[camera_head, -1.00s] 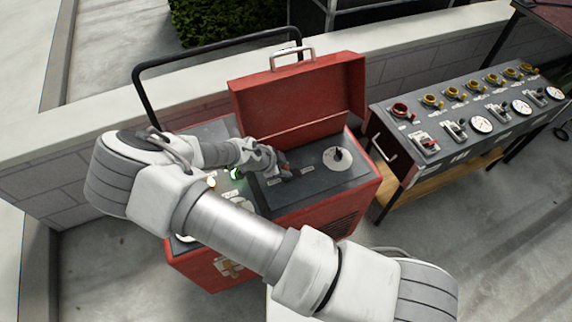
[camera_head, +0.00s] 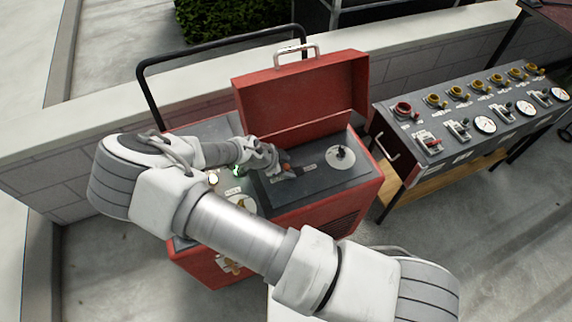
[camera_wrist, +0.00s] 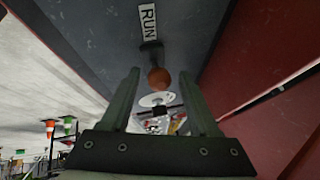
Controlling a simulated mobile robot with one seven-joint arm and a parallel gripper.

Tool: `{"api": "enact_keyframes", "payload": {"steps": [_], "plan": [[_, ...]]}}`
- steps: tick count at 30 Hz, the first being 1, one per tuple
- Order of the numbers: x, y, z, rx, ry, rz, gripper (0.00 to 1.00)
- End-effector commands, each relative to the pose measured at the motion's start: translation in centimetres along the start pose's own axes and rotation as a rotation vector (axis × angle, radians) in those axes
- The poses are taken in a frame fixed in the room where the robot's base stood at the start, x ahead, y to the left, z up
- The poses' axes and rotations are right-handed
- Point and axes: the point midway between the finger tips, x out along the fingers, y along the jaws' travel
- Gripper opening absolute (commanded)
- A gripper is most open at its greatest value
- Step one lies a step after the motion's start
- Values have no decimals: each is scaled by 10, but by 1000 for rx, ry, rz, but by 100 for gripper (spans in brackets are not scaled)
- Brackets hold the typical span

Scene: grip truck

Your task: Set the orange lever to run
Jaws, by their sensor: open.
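My gripper (camera_wrist: 160,73) is open, with one finger on each side of the knob and gaps visible between. Whether the fingers are level with the knob in depth is unclear. In the head view, my gripper (camera_head: 276,160) is low over the dark panel (camera_head: 318,186) of the red machine, beside the small orange lever (camera_head: 287,168), which it partly hides.
The machine's raised red lid (camera_head: 300,98) stands behind the panel. A round white dial plate with a black knob (camera_head: 341,156) is to the right. A console with gauges and yellow handles (camera_head: 470,115) stands farther right. My arm covers the machine's left part.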

Motion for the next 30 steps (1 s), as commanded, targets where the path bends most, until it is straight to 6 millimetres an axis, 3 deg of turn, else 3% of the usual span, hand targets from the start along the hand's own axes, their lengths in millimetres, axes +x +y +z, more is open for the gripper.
{"api": "enact_keyframes", "payload": {"steps": [4, 8, 22, 30], "plan": [[-9, 0, 0, -1, -1, -1, 61], [-31, 0, 1, -3, -2, -3, 61], [-142, -1, 1, -2, -2, -4, 61], [-172, 0, 0, 0, -1, -1, 61]]}}
